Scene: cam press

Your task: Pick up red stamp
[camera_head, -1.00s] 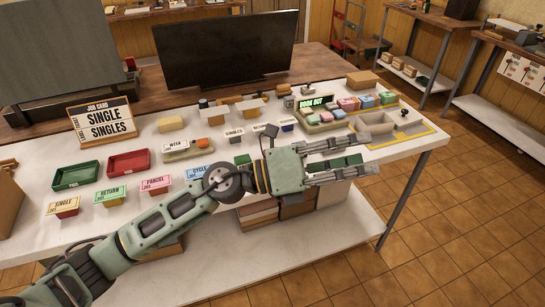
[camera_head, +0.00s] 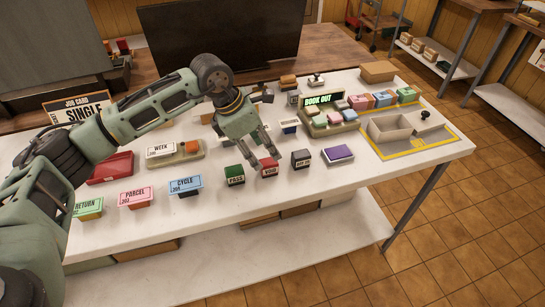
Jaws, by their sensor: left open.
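The red stamp (camera_head: 269,167), a small block with a pale label on its front, stands on the white table between a green stamp (camera_head: 235,175) and a dark grey stamp (camera_head: 300,159). My left gripper (camera_head: 263,159) is open and points down at the red stamp, its fingertips close to the stamp's upper part. I cannot tell whether they touch it. One finger hides some of the space between the green and red stamps. My right gripper is not in view.
A purple-topped pad (camera_head: 338,154) lies right of the stamps. Blue (camera_head: 185,186) and pink (camera_head: 136,197) labelled boxes stand to the left. A lit BOOK OUT sign (camera_head: 319,99) and coloured blocks are behind. A grey tray (camera_head: 389,133) sits in a yellow outline at right.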

